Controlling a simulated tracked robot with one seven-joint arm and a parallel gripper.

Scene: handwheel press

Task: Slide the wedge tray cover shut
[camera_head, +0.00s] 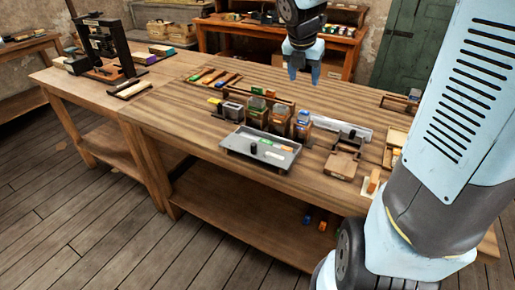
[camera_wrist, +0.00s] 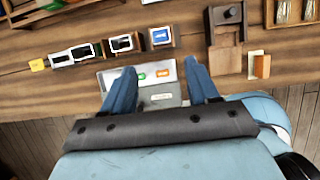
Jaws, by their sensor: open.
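Several small boxes (camera_head: 257,111) stand right behind the tray. A wooden fixture (camera_head: 341,166) with a dark knobbed slide (camera_wrist: 228,15) is to its right. A black press (camera_head: 103,48) stands on the left bench. Bare bench top (camera_head: 165,110) lies left of the tray.

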